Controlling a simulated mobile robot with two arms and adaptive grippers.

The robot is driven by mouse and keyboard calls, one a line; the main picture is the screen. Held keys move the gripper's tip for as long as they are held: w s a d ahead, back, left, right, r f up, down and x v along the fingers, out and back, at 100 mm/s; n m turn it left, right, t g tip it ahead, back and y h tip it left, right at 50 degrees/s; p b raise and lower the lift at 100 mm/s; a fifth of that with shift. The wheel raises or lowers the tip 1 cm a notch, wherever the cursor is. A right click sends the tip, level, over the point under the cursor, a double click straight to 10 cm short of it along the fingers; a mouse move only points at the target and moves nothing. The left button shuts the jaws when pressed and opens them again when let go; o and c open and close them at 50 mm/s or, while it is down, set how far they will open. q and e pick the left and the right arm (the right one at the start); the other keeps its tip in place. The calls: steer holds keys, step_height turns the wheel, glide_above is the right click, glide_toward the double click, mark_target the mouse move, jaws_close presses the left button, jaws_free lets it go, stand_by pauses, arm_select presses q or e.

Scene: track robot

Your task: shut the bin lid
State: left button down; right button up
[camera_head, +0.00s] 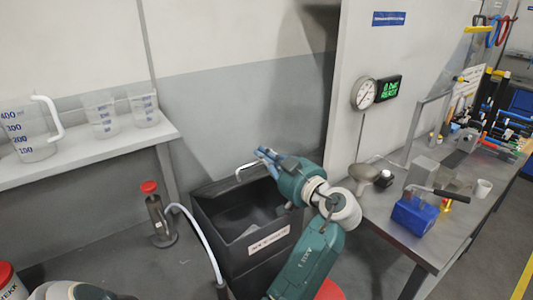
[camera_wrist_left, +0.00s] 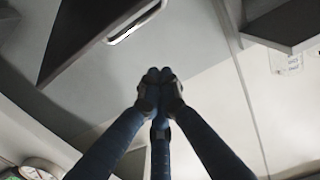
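The dark grey bin (camera_head: 212,235) stands open on the floor against the wall, its inside showing in the head view. Its lid (camera_head: 222,186) is raised at the back, with a pale handle (camera_head: 248,168) on its upper edge. My left gripper (camera_head: 265,154) is above the bin, its blue fingers close to the handle's right end; I cannot tell if they touch. In the left wrist view the fingertips (camera_wrist_left: 160,76) are together with nothing visible between them. The handle (camera_wrist_left: 135,22) shows there beyond the tips, on the dark lid (camera_wrist_left: 80,35). My right gripper is not in view.
A shelf with clear measuring jugs (camera_head: 30,130) is at left. A red-topped cylinder (camera_head: 158,218) and hose (camera_head: 195,228) are left of the bin.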

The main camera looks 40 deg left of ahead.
arm_select(q)
steer(key=p, duration=0.2)
glide_above(254, 176)
steer(key=a, duration=0.2)
steer(key=shift+w, duration=0.45)
steer(key=f+p, duration=0.1)
steer(key=d+f, duration=0.1)
steer(key=f, duration=0.1)
steer(key=shift+s+d+p, duration=0.1)
steer(key=shift+d+p, duration=0.05)
steer(key=shift+p, duration=0.2)
steer(key=shift+s+d+f, duration=0.1)
steer(key=shift+d+f, duration=0.1)
steer(key=shift+f, duration=0.4)
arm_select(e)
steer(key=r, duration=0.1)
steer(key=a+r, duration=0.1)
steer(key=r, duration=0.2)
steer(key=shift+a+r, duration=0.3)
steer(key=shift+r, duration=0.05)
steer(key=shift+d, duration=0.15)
